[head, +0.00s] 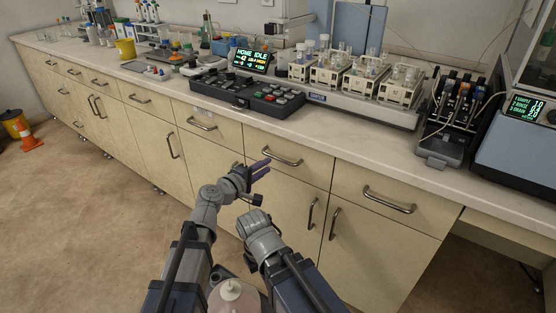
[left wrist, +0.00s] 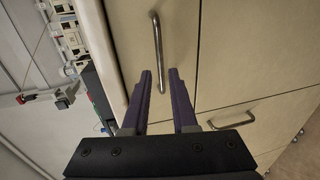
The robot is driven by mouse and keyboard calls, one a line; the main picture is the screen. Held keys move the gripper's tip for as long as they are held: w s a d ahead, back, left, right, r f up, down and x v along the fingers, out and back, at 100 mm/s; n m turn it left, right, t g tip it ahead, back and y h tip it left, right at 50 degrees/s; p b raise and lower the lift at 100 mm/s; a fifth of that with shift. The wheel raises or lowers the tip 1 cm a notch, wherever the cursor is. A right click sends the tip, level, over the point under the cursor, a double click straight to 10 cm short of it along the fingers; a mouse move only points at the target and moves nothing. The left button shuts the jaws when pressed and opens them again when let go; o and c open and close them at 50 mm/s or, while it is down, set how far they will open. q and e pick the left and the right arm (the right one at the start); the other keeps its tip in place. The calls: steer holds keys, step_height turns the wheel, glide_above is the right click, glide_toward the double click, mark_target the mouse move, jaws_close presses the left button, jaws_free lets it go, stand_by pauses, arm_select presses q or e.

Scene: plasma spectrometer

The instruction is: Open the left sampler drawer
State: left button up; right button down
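The left sampler drawer (head: 300,165) is a pale wood front under the counter, below the rack unit, and looks shut. Its metal bar handle (head: 282,158) also shows in the left wrist view (left wrist: 157,45). My left gripper (head: 267,168) is just in front of this drawer, near the left end of the handle. In the left wrist view my left gripper (left wrist: 160,74) is open, and the near end of the handle shows between its purple fingers. I cannot tell whether they touch it. My right arm shows low in the middle, but its fingers are not visible.
Another drawer (head: 405,220) with a bar handle is to the right, and cupboard doors with upright handles lie below. A black keypad console (head: 250,95) and a rack unit with vials (head: 355,85) stand on the counter (head: 340,135). The floor at left is mostly clear.

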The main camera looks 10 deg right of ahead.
mark_target(277, 159)
arm_select(q)
steer(key=shift+b+x, duration=0.8)
steer(key=shift+x, duration=3.15)
steer(key=shift+c, duration=0.2)
jaws_close()
steer(key=shift+s, duration=0.1)
